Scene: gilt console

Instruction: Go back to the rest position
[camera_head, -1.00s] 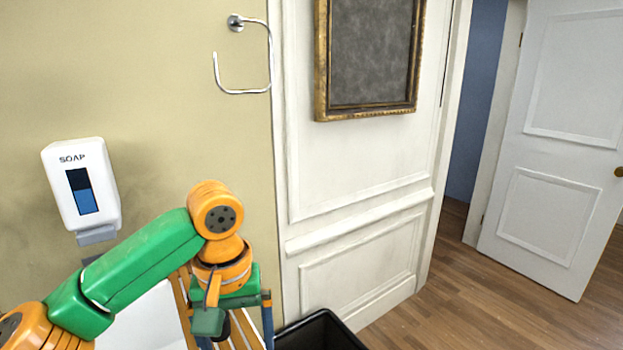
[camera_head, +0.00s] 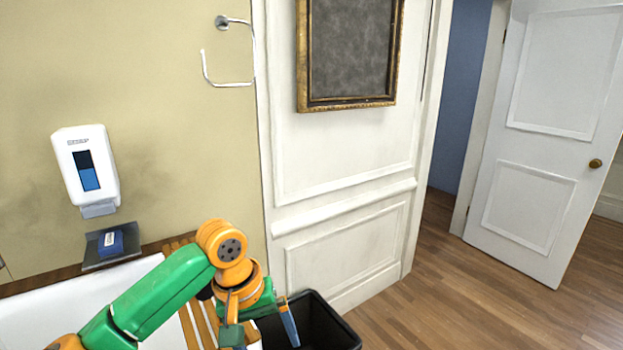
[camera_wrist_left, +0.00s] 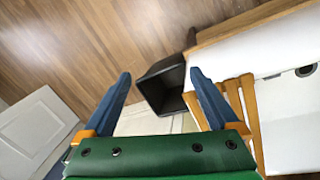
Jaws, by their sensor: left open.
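My left gripper (camera_head: 268,322) is at the lower middle of the head view, at the end of my green and orange arm. It hangs near the wooden slats (camera_head: 197,318) and the black bin (camera_head: 325,326). In the left wrist view its two blue fingers (camera_wrist_left: 160,98) are spread apart with nothing between them. The black bin (camera_wrist_left: 163,72) shows beyond and between the fingertips there. My right gripper is in neither view.
A white soap dispenser (camera_head: 86,170) hangs on the beige wall above a small dark shelf with a blue item (camera_head: 111,242). A white counter or basin (camera_head: 60,310) lies at lower left. A metal ring, a gilt frame (camera_head: 350,55) and a white door (camera_head: 545,140) stand behind. Wood floor (camera_head: 450,290) is clear at right.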

